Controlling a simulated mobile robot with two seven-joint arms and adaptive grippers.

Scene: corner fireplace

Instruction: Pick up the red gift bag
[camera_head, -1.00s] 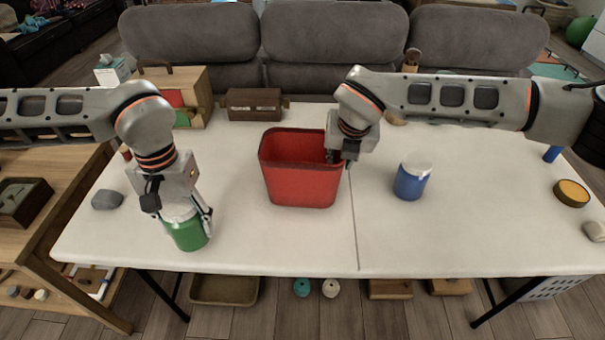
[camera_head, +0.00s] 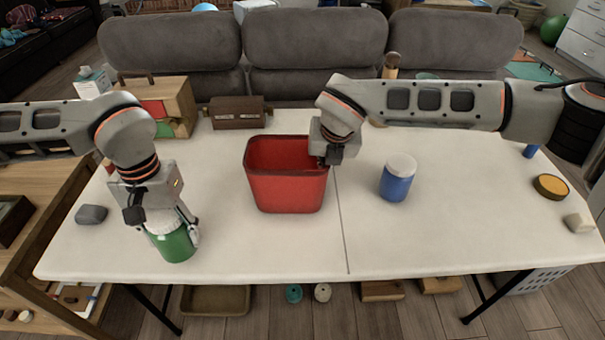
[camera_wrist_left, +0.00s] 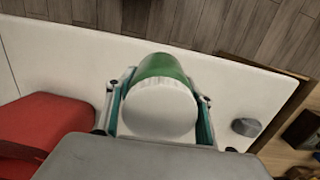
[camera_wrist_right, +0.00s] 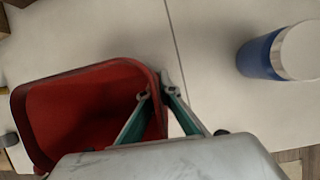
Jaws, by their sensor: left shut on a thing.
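The red bag (camera_head: 287,193), an open-topped red container, stands upright on the white table in the head view; the right wrist view shows its open inside (camera_wrist_right: 80,115). My right gripper (camera_head: 327,158) is at its right rim. In the right wrist view its fingers (camera_wrist_right: 157,88) straddle the right wall, one inside and one outside; whether they pinch it I cannot tell. My left gripper (camera_head: 172,236) is shut on a green jar (camera_head: 176,246) with a white lid, at the table's front left. The left wrist view shows the lid (camera_wrist_left: 158,108) between the fingers.
A blue jar (camera_head: 396,185) with a white lid stands right of the bag. A grey stone (camera_head: 91,214) lies at the left edge, a yellow-topped tin (camera_head: 550,187) at the right. A brown box (camera_head: 237,113) stands behind. The front middle of the table is clear.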

